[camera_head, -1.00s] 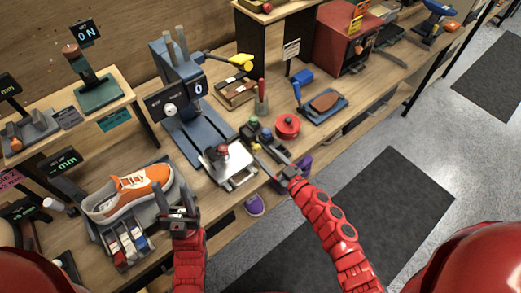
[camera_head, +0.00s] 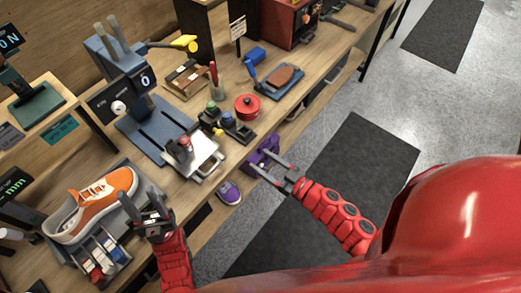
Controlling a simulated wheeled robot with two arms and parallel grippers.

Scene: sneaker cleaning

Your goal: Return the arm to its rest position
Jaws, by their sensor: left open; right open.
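My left gripper (camera_head: 143,212) is at the lower left, open and empty, just right of the orange sneaker (camera_head: 95,204). The sneaker rests on a grey stand on the workbench. My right gripper (camera_head: 268,168) is open and empty at the bench's front edge, its fingers pointing up-left. It is beside a purple object (camera_head: 262,150) at the edge; whether they touch I cannot tell. The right arm bends back to the right over the floor.
A blue press-like machine (camera_head: 140,100) with a metal plate (camera_head: 196,157) stands on the bench. A red round pot (camera_head: 247,106), a blue tray (camera_head: 279,81) and small knobs are nearby. Dark mats (camera_head: 350,160) cover open floor at right.

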